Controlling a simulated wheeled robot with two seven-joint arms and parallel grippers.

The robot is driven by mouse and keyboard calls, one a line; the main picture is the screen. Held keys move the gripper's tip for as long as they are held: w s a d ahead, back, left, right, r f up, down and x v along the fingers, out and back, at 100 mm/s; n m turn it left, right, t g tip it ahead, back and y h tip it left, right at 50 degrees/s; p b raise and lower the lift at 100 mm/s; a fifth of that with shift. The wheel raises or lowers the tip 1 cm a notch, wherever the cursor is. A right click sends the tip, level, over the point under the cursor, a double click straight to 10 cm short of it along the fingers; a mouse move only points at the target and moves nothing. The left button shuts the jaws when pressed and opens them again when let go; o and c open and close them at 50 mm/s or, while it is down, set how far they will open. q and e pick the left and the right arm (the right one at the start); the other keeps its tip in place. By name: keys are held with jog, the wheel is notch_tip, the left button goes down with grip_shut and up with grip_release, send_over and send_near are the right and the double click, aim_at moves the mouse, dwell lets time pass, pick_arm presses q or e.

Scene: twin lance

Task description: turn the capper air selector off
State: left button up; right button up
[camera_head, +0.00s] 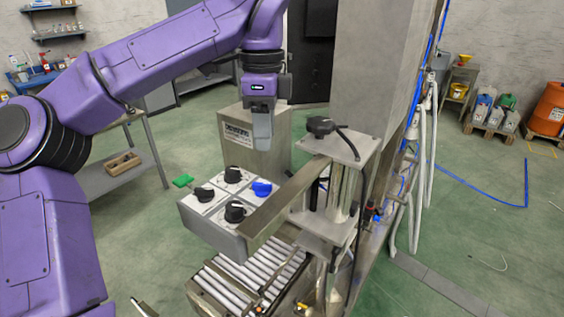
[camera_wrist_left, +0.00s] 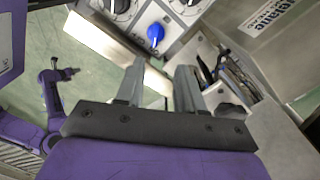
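The control box (camera_head: 215,236) has a pale top with several black knobs, a blue knob (camera_head: 261,188) at its right corner and a green handle (camera_head: 183,181) at its left. I cannot read the labels, so I cannot tell which is the capper air selector. My left gripper (camera_head: 262,140) points down above and behind the box, apart from the knobs. In the left wrist view its fingers (camera_wrist_left: 160,78) are spread and empty. The blue knob (camera_wrist_left: 155,34) shows beyond the gap between them, with black knobs (camera_wrist_left: 120,8) at the top edge. My right gripper is not seen.
A metal beam (camera_head: 285,205) runs along the right side of the box. A metal post with a top plate (camera_head: 345,147) stands further right. A roller conveyor (camera_head: 245,280) lies below. A grey labelled cabinet (camera_head: 270,157) stands behind the box.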

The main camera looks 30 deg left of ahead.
pick_arm(q)
send_over(264, 183)
jog(key=f, duration=0.3)
jog(key=s+f, duration=0.1)
jog(key=f, duration=0.3)
jog(key=w+f+p, duration=0.1)
jog(key=f, duration=0.2)
jog(key=shift+w, duration=0.15)
jog(key=shift+s, duration=0.3)
jog(key=shift+c, duration=0.3)
jog(key=shift+w, duration=0.1)
grip_shut()
